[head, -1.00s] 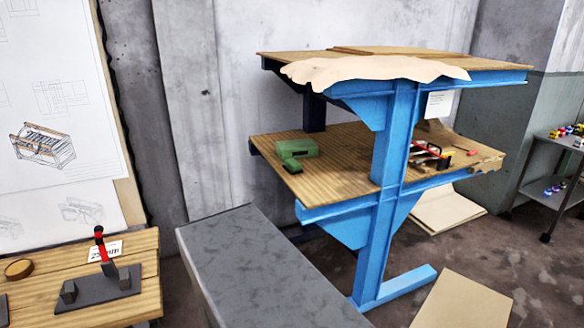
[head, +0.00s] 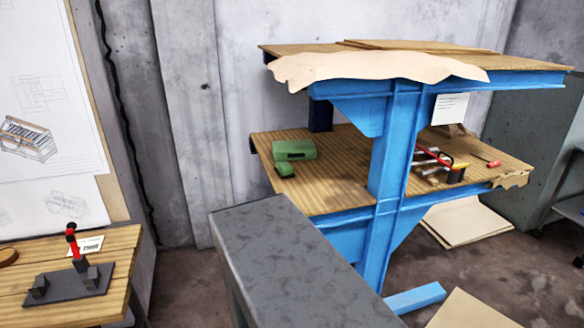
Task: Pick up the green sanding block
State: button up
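On the middle wooden shelf of a blue steel rack (head: 388,150), near its left end, sits a larger green block-like object (head: 294,150) with a slot-like mark in its side. A smaller, darker green block (head: 285,170) lies just in front of it, close to the shelf's front left edge. I cannot tell for sure which of the two is the sanding block. Both look free from above, under the rack's top board. My gripper is not in view.
A grey mottled box-like bench (head: 290,260) stands in front of the rack. Red-handled tools (head: 440,160) lie on the shelf's right part. Brown paper (head: 370,68) hangs over the top board (head: 510,67). A wooden table (head: 110,250) with a red-handled clamp is at left.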

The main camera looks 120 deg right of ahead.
aim_at(283, 169)
jog(key=z, duration=0.05)
jog(key=k, duration=1.9)
jog(key=z, duration=1.2)
jog(key=i, duration=1.05)
jog(key=u, duration=0.05)
